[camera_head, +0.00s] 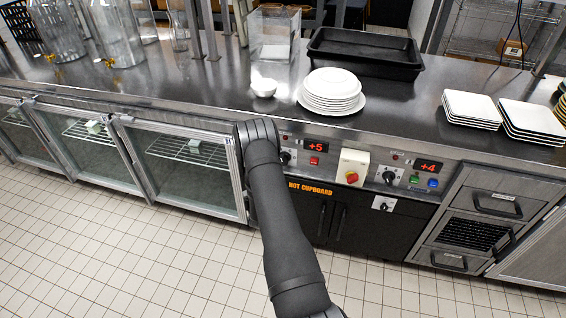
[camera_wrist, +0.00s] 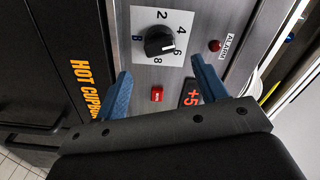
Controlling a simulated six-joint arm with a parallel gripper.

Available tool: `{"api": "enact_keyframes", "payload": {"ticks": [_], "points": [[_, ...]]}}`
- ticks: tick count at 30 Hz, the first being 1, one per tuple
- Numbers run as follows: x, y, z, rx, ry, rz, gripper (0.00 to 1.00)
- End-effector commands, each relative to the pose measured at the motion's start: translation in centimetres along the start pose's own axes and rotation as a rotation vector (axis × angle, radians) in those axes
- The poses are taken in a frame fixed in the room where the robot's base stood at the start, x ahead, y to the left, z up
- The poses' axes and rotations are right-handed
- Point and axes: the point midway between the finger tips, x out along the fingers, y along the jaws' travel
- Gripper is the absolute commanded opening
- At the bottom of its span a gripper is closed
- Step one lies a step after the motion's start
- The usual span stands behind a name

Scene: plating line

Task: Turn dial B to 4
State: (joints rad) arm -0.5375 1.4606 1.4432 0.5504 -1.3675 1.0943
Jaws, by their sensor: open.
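A black dial (camera_wrist: 160,41) with a white pointer sits on a pale scale plate marked 2, 4, 6 and 8. Its pointer faces roughly toward the 6. The dial also shows in the head view (camera_head: 286,157), left of the red "+5" display (camera_head: 315,147). My gripper (camera_wrist: 161,75) is open and empty in the wrist view, its two blue fingers apart. The dial lies beyond the fingertips, with no contact visible. My arm hides the gripper in the head view.
A red button (camera_wrist: 157,94) and an alarm lamp (camera_wrist: 214,46) are near the dial. Another dial (camera_head: 389,176) sits by the "+4" display (camera_head: 428,166). A boxed red stop button (camera_head: 352,167) stands out between the displays. Stacked plates (camera_head: 331,88) and a bowl (camera_head: 263,87) stand on the counter above.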

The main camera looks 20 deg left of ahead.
Motion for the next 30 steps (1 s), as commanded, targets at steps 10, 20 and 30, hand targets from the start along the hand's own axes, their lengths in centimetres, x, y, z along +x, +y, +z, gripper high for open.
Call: {"api": "enact_keyframes", "payload": {"ticks": [10, 20, 30], "points": [[6.9, 0.0, -0.1, 0.000, 0.001, -0.001, 0.65], [8.8, 0.0, 0.0, -0.001, 0.000, 0.001, 0.65], [8.8, 0.0, 0.0, -0.001, 0.000, 0.000, 0.38]]}}
